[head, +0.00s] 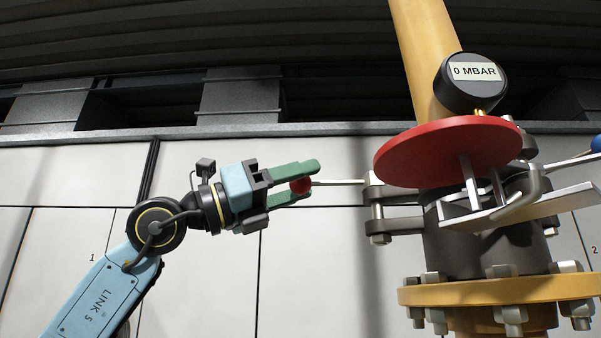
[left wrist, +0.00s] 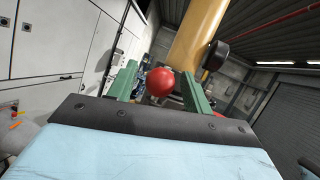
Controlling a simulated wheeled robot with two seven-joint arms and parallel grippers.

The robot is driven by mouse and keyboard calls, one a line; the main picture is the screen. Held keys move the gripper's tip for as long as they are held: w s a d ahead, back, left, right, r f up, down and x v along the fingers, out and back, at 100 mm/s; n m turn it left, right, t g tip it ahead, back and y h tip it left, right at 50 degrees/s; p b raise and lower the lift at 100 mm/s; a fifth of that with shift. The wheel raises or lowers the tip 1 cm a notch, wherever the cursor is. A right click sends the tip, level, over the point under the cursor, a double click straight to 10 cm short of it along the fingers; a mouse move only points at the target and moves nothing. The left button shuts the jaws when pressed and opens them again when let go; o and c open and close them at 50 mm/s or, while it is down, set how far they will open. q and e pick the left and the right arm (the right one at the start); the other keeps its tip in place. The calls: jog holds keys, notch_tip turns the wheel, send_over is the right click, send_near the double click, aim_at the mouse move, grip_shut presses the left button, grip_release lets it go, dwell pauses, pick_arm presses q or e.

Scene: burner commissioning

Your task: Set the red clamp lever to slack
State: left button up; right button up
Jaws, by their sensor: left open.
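The red clamp lever shows as a red ball knob (head: 300,186) on a thin metal rod (head: 338,183). The rod runs left from a grey clamp bracket (head: 376,205) on the dark pipe fitting. My left gripper (head: 305,182) has its green fingers open, one above and one below the knob. In the left wrist view the red knob (left wrist: 160,82) sits between the two green fingers, with a gap visible on the left side. I cannot tell whether either finger touches it. My right gripper is not in view.
A red disc (head: 447,150) and a round gauge reading 0 MBAR (head: 472,82) stand right of the lever. A yellow pipe (head: 421,50) rises behind, with a bolted yellow flange (head: 500,291) below. A blue knob (head: 596,144) shows at the far right. White cabinets form the background.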

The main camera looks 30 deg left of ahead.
pick_arm(q)
jog(key=shift+w+d+r, duration=0.15)
jog(key=shift+w+d, duration=0.05)
grip_shut()
dwell(0.3)
jog(key=shift+d, duration=0.1)
